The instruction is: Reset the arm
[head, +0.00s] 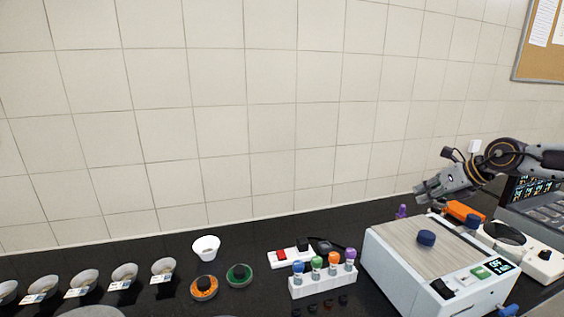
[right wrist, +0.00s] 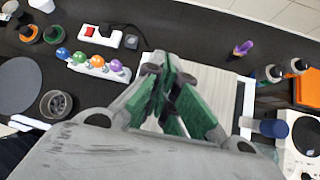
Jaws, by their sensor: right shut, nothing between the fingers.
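My right gripper (head: 424,192) hangs in the air above the back of the white sieve shaker, at the right of the head view. Its green-padded fingers (right wrist: 170,85) are shut and empty in the right wrist view. The fingers appear above this plate and touch nothing that I can make out. My left gripper is not in view.
A white rack (head: 323,284) with coloured-top tubes stands left of the shaker, near a power strip (head: 291,257). A white cup (head: 206,248) and several small bowls (head: 163,270) stand further left. An orange object (head: 464,213) and a laptop (head: 535,205) are at the right.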

